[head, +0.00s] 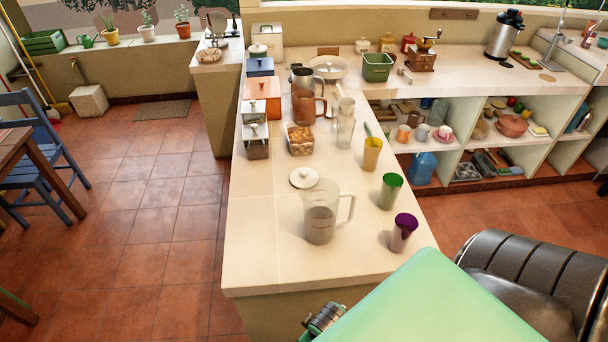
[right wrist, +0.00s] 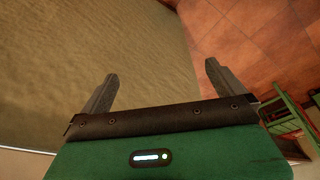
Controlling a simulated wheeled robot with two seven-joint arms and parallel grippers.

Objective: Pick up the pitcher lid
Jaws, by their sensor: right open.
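The pitcher lid (head: 303,178) is a round cream disc with a small knob. It lies on the counter (head: 262,235) in the head view, just behind the clear pitcher (head: 320,222), which stands upright with its handle to the right. My right gripper (right wrist: 160,82) is open and empty in the right wrist view, with its two dark fingers apart. It faces a plain tan surface, and the lid does not show there. The right gripper's fingers do not show in the head view, and my left gripper is in neither view.
A purple cup (head: 403,232), a green cup (head: 390,190) and a yellow cup (head: 372,154) stand right of the pitcher. A glass box of brown items (head: 300,139) stands behind the lid. The counter left of the pitcher is clear. A green chair (right wrist: 285,120) shows in the right wrist view.

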